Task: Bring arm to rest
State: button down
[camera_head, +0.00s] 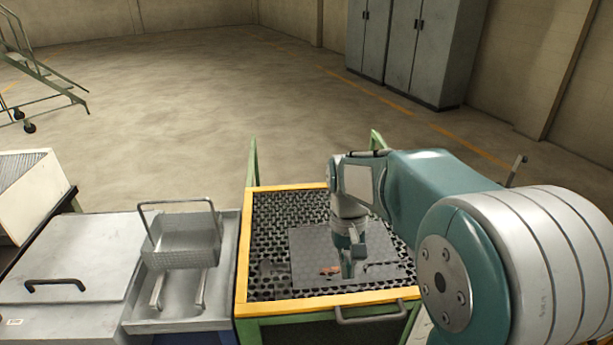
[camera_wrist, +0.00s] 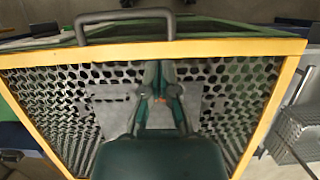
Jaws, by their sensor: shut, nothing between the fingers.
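My arm reaches in from the right in the head view and bends down over a cart with a yellow rim (camera_head: 242,245) and a perforated top. My gripper (camera_head: 348,272) points down, shut and empty, low over a dark plate (camera_head: 305,245) on that top. In the wrist view my gripper (camera_wrist: 158,66) has its two teal fingers together at the tips, above the perforated surface. A small copper-brown piece (camera_head: 330,269) lies beside the fingertips in the head view. Whether the fingertips touch the plate, I cannot tell.
A wire basket (camera_head: 182,240) stands on a metal tray left of the cart, beside a grey lidded box (camera_head: 65,260). The cart's handle (camera_head: 370,313) is at the near edge. Grey cabinets (camera_head: 415,45) stand at the back. The floor beyond the cart is clear.

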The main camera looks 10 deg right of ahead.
jog(key=s+d+r+t, duration=0.1)
jog(key=s+r+t, duration=0.2)
jog(key=s, duration=0.4)
jog(key=s+d+r+t, duration=0.1)
jog(key=s+r+t, duration=0.3)
jog(key=s+t, duration=0.2)
jog(key=s, duration=0.2)
jog(key=shift+s+d+r, duration=0.2)
jog(key=shift+s+r, duration=0.05)
jog(key=shift+s, duration=0.05)
